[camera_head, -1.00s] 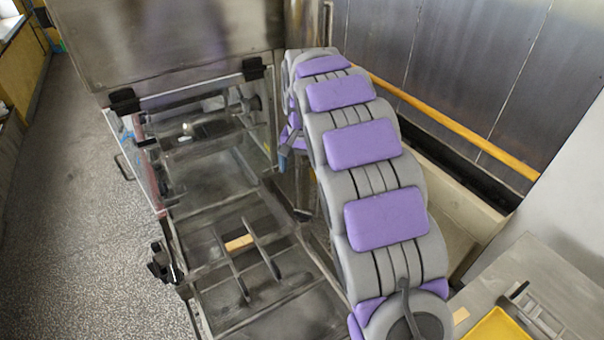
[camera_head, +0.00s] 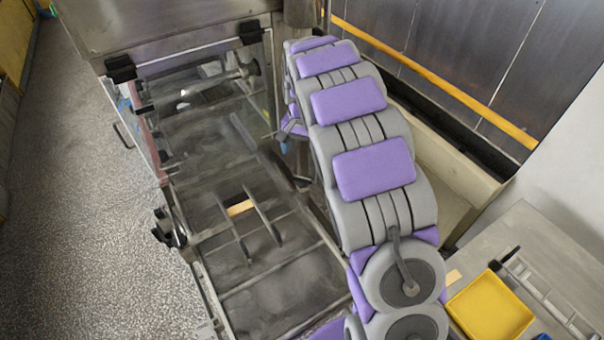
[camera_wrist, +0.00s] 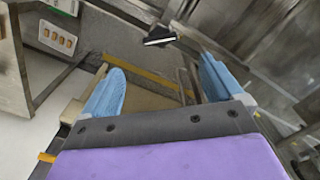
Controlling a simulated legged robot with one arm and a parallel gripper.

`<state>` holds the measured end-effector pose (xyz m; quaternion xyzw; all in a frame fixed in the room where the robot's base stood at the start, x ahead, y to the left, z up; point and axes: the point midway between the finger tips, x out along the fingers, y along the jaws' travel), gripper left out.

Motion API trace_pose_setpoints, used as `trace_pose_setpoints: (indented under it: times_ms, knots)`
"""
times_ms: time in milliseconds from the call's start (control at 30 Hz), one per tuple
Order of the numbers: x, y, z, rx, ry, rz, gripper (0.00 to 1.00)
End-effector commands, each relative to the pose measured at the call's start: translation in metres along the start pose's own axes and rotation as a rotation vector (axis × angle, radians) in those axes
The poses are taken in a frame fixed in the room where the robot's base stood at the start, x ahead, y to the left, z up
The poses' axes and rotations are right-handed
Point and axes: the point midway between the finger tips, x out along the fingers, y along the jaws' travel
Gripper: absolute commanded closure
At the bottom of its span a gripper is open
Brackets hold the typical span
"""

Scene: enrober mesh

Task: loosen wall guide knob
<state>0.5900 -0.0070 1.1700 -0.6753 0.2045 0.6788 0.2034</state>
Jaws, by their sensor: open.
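The enrober's mesh bed (camera_head: 285,290) lies left of my arm, with two thin upright guide plates (camera_head: 262,217) across it. A black knob-like fitting (camera_head: 168,230) sits on the bed's left outer edge. I cannot tell whether it is the wall guide knob. My gripper (camera_wrist: 160,85) is open in the wrist view, its two blue fingers wide apart with nothing held between them. A black bar-shaped part with a pale edge (camera_wrist: 160,38) shows beyond the fingers. In the head view my gripper is mostly hidden behind my arm.
A clear side panel (camera_head: 140,125) and steel hood (camera_head: 170,25) stand at the back left. A yellow rail (camera_head: 430,80) runs along the right wall. A yellow tray (camera_head: 490,308) sits on the bench at the lower right. The speckled floor at left is clear.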

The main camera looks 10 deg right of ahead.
Motion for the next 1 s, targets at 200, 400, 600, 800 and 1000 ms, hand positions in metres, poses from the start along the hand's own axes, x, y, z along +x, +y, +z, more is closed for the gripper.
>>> trace_pose_setpoints:
  times_ms: [200, 400, 600, 800, 1000]
  knots:
    - [0.044, 0.000, 0.000, -0.001, 0.000, 0.000, 0.06]
    - [0.081, 0.000, 0.000, -0.002, 0.000, 0.001, 0.06]
    - [0.104, -0.001, 0.000, -0.002, 0.002, 0.000, 0.06]
    - [0.111, -0.001, -0.001, -0.002, 0.005, -0.002, 0.06]
    - [0.111, -0.001, -0.001, -0.002, 0.005, -0.002, 0.06]
